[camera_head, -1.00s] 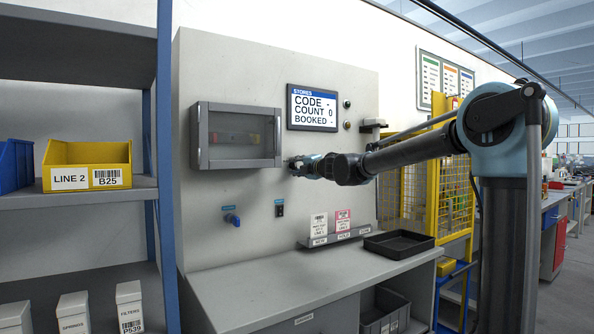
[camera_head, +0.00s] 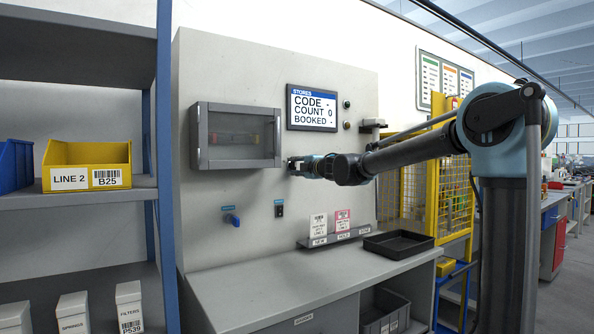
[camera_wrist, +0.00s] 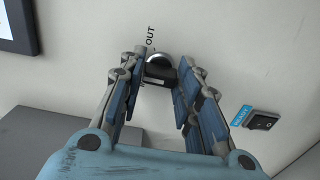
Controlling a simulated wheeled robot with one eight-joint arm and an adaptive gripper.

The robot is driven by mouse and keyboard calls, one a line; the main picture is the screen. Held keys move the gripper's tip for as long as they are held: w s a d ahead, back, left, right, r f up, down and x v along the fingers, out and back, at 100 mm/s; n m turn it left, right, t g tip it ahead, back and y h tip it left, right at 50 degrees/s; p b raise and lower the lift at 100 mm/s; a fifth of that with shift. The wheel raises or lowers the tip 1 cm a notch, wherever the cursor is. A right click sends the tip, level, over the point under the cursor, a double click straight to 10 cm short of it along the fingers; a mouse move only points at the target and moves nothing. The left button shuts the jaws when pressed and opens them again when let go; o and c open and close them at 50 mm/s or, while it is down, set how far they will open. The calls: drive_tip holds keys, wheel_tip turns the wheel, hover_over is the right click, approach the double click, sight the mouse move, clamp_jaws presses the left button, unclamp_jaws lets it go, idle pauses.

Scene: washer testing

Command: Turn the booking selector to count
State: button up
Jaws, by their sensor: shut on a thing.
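My gripper (camera_head: 293,165) is at the grey wall panel, just right of the glass-fronted cabinet. In the wrist view my gripper (camera_wrist: 161,78) has its blue-padded fingers on both sides of a dark selector knob (camera_wrist: 160,71) with a silver ring, and it is shut on it. The printed word "OUT" shows beside the knob; other markings around it are hidden by the fingers. In the head view my gripper covers the knob. The display screen (camera_head: 312,107) reads CODE -, COUNT 0, BOOKED -.
The glass-fronted cabinet (camera_head: 237,136) juts out left of my gripper. The bench carries a card rack (camera_head: 336,238) and a black tray (camera_head: 398,244). A yellow mesh fence (camera_head: 408,185) stands behind my arm.

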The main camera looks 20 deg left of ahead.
drive_tip(key=o, duration=1.1)
drive_tip(key=shift+w+d+f, duration=0.1)
drive_tip(key=shift+w+f, duration=0.05)
drive_tip(key=shift+c, duration=0.2)
drive_tip(key=v, duration=1.2)
